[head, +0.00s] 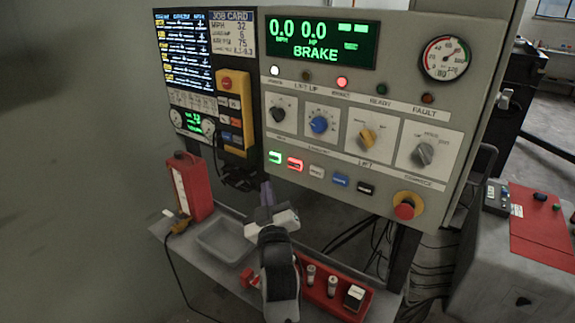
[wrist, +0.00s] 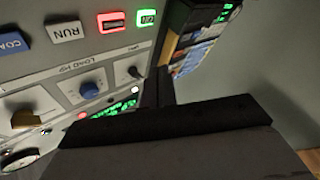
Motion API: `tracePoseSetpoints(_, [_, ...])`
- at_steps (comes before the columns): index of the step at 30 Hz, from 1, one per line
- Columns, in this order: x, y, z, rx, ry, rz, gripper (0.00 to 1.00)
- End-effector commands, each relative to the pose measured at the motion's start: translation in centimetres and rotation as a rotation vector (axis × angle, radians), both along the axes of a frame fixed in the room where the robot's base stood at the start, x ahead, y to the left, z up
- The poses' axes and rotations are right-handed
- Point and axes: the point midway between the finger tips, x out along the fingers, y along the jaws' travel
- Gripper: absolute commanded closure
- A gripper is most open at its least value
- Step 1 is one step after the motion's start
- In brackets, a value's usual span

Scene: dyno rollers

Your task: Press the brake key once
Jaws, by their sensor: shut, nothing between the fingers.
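The control panel's key row shows in the head view: a lit green key (head: 274,157), a lit red key (head: 295,164), a white key (head: 317,171), a blue key (head: 340,179) and a black key (head: 366,188). The black key's label is too small to read, so I cannot confirm it as the brake key. In the wrist view the white key reads RUN (wrist: 68,31) and the blue one COAST (wrist: 13,43); the black key is out of frame there. My gripper (head: 266,193) is shut and empty, below the row's left end, apparently apart from the keys.
The panel display (head: 320,42) reads 0.0, 0.0 and BRAKE. A red emergency button (head: 405,208) sits right of the keys. A yellow pendant (head: 234,112) hangs at left.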

Motion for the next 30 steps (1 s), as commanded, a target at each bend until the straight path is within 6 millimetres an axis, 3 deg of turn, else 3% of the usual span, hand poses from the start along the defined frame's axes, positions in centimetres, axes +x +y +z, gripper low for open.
tracePoseSetpoints(10, [0.7,-0.5,0.0,-0.001,-0.002,0.000,1.00])
tracePoseSetpoints(24, [5.8,-4.1,-0.3,-0.001,-0.003,0.000,1.00])
tracePoseSetpoints(30, [6.9,-5.0,0.0,0.000,-0.002,0.000,1.00])
